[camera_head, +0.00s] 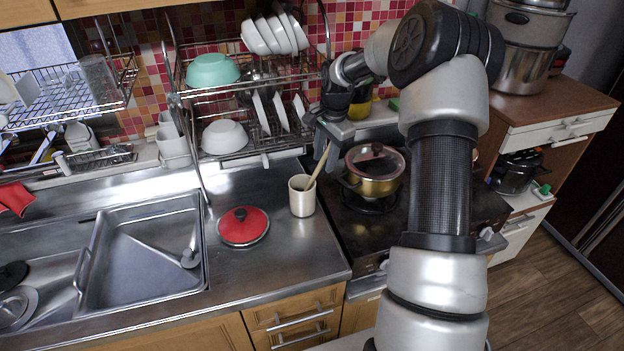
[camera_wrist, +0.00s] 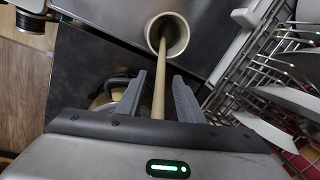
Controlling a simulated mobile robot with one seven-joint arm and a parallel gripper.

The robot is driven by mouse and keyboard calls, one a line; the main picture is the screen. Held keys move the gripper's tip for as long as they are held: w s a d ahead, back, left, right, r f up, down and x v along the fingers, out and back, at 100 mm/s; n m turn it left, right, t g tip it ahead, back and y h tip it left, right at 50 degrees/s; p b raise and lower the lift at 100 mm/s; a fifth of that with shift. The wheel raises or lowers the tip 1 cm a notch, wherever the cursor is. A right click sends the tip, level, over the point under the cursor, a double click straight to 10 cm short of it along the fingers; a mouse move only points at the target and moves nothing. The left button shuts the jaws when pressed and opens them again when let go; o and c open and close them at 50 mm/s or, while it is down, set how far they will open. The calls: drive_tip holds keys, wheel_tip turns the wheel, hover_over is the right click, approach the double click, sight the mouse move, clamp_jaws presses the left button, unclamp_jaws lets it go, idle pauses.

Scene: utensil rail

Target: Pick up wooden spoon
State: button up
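The wooden spoon (camera_head: 318,167) leans in a cream cup (camera_head: 301,199) on the steel counter beside the stove. Its handle sticks up and tilts right towards my gripper (camera_head: 327,154); its lower end is hidden in the cup. In the wrist view the spoon handle (camera_wrist: 158,88) runs from the cup (camera_wrist: 178,34) down between the two grey fingers of my gripper (camera_wrist: 160,76). The fingers are open, with a gap on each side of the handle.
A gold pot with a glass lid (camera_head: 375,173) stands on the stove right of the cup. A red lid (camera_head: 243,226) lies on the counter to the left. A dish rack (camera_head: 262,84) with bowls and plates rises behind. The front counter is clear.

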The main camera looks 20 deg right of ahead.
drive_tip(key=c, duration=0.8)
clamp_jaws()
drive_tip(key=shift+r, duration=0.1)
